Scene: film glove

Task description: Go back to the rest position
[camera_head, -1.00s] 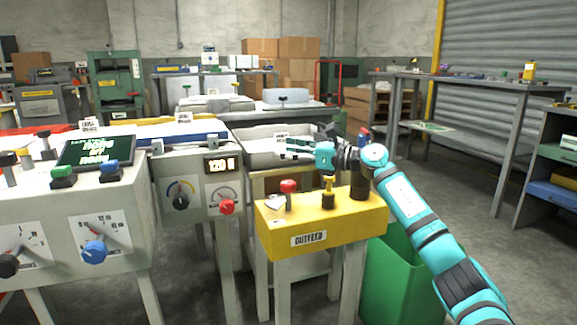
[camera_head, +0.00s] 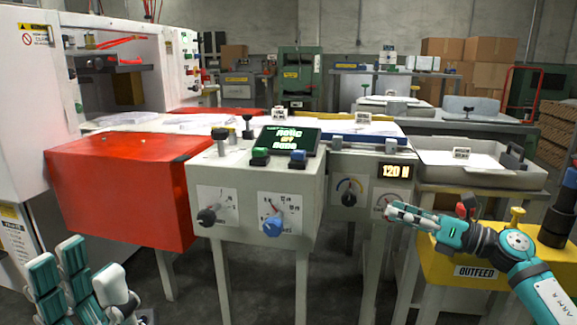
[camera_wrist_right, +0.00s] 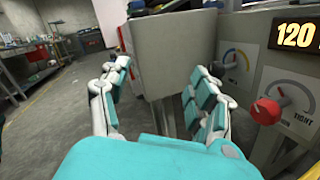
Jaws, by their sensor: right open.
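My right gripper (camera_head: 392,212) reaches in from the right in the head view, in front of the panel with the 120 display (camera_head: 395,171) and left of the yellow OUTFEED stand (camera_head: 470,252). In the right wrist view its teal fingers (camera_wrist_right: 158,85) are spread apart with nothing between them, and a red knob (camera_wrist_right: 266,110) is just to their right. My left gripper (camera_head: 88,275) shows at the bottom left corner of the head view. Its fingers point up and stand apart, with nothing seen between them. It is in front of the red box-shaped housing (camera_head: 120,195).
A grey control box (camera_head: 252,196) with levers, a blue knob and a dark screen (camera_head: 288,141) stands in the middle. A white tray (camera_head: 480,178) sits behind the yellow stand. A white machine (camera_head: 30,110) stands at the left. Bare floor shows below the consoles.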

